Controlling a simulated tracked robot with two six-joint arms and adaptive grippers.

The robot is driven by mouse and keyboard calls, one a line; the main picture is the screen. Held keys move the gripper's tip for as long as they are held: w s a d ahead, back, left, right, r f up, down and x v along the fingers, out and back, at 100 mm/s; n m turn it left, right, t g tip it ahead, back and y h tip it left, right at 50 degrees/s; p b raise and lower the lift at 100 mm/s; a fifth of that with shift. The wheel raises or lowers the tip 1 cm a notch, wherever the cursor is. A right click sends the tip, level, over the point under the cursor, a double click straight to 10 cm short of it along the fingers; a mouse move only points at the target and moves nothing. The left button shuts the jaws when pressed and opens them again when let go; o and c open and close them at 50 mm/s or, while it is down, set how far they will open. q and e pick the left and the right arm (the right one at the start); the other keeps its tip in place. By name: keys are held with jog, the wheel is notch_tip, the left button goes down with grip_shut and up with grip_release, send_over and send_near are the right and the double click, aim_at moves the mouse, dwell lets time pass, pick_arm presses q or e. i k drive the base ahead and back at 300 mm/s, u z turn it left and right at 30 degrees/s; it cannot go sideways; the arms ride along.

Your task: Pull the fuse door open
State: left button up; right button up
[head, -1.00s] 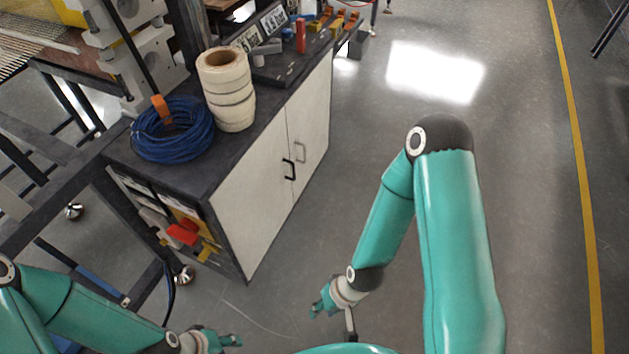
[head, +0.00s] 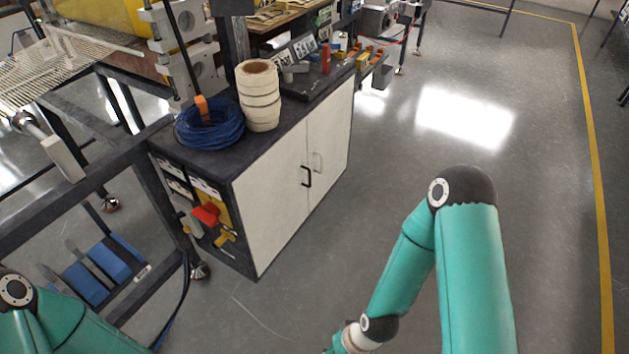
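A dark-framed cabinet (head: 225,268) stands left of centre with two closed white doors. The nearer door (head: 272,200) has a black handle (head: 306,177). The farther door (head: 336,135) has a light grey handle (head: 317,161). No label shows which door is the fuse door. My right arm hangs at the lower right, apart from the cabinet. Only a sliver of my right gripper (head: 335,348) shows at the bottom edge, and its fingers are cut off. My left arm enters at the lower left; its gripper is out of the picture.
A blue cable coil (head: 210,128) and stacked white tape rolls (head: 260,97) sit on the cabinet top. A red handle (head: 206,214) shows on the cabinet's near end. A dark frame (head: 85,165) stands at the left.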

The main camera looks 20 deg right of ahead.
aim_at(271, 195)
jog(key=u, duration=0.05)
jog(key=i, duration=1.4)
jog(key=z, duration=0.05)
